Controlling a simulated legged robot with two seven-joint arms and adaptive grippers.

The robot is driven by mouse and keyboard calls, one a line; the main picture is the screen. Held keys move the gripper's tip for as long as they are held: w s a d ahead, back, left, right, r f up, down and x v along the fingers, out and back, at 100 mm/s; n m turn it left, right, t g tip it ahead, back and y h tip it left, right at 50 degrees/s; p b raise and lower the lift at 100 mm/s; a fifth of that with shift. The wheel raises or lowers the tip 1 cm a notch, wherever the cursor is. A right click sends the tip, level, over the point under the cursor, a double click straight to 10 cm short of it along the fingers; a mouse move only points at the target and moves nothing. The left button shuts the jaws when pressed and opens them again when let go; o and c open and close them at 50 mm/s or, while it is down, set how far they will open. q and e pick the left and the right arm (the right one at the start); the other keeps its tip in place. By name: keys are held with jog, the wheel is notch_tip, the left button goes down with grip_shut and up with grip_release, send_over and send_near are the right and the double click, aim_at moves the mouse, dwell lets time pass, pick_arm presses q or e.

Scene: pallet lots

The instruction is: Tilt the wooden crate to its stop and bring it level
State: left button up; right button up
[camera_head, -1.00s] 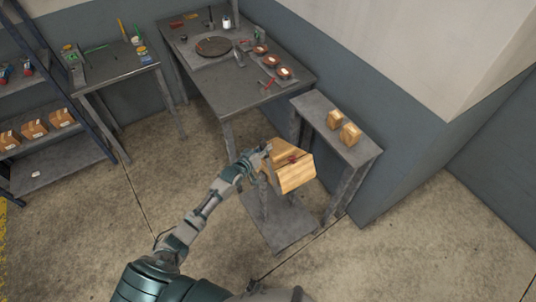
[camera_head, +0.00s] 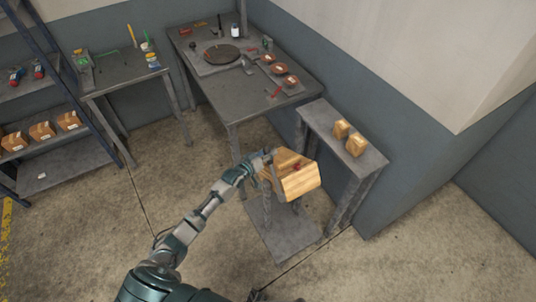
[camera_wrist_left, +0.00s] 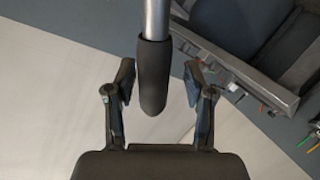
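The wooden crate (camera_head: 302,184) sits on a grey stand in the middle of the head view, its near face sloping, with a small red part by its top edge. I cannot tell its exact tilt. My left gripper (camera_head: 269,157) is at the crate's left upper side. In the left wrist view, a dark grip on a metal rod (camera_wrist_left: 153,78) reaches between the fingers of my left gripper (camera_wrist_left: 160,84). The fingers stand apart, with gaps on both sides of the grip. My right gripper is not in view.
The stand's base plate (camera_head: 283,236) is on the floor. A larger workbench (camera_head: 245,100) is behind. Open floor lies left and right front.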

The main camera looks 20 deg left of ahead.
pick_arm(q)
jog(key=shift+s+a+f, duration=0.1)
jog(key=shift+s+a, duration=0.05)
jog(key=v, duration=1.1)
jog(key=shift+s+a, duration=0.25)
jog(key=shift+s, duration=0.05)
jog(key=shift+d, duration=0.1)
dwell(1.8)
